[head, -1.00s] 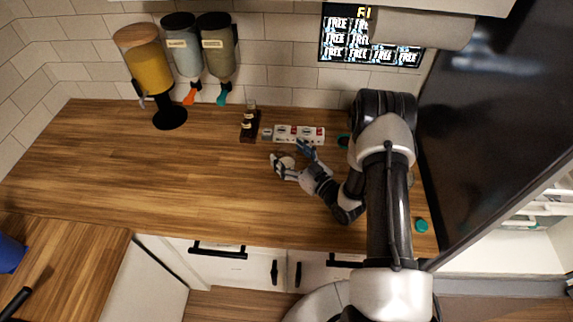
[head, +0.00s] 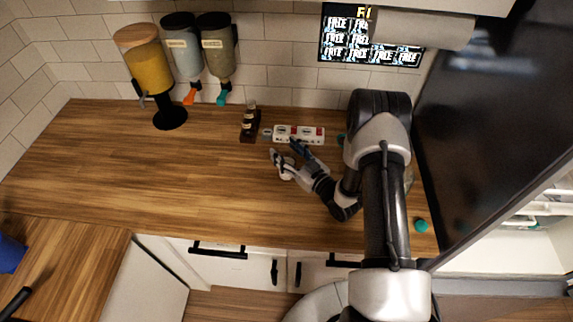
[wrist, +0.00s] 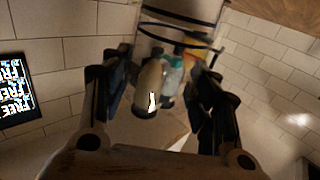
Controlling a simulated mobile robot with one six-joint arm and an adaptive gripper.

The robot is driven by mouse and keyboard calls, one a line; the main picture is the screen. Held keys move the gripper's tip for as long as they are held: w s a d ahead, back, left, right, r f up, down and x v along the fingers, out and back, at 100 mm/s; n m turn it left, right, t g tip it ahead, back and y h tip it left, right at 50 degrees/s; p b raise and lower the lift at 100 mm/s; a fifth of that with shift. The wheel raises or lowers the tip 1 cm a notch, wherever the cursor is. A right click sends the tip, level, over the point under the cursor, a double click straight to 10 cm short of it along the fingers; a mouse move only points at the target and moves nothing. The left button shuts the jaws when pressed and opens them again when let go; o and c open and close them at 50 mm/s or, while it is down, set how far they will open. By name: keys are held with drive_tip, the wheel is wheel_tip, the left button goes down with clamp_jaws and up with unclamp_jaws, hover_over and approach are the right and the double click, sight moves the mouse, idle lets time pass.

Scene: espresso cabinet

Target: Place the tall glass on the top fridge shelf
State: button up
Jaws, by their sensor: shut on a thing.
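My gripper (head: 283,151) is low over the wooden counter, left of my arm, with its fingers around the tall glass (head: 286,170). Only a small pale part of the glass shows in the head view. In the wrist view, the clear glass (wrist: 180,28) with dark rings stands between the two fingers, and bottle shapes show through it. The fingers are shut on it. Whether its base touches the counter cannot be told. White fridge shelves (head: 535,219) show at the right edge of the head view; which is the top one is unclear.
A large dark panel (head: 480,110) stands right of my arm. A teal-topped item (head: 421,225) is near the right counter edge. The left-middle counter (head: 150,185) is clear.

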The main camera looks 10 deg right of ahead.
drive_tip(key=c, duration=0.8)
drive_tip(key=shift+r, duration=0.15)
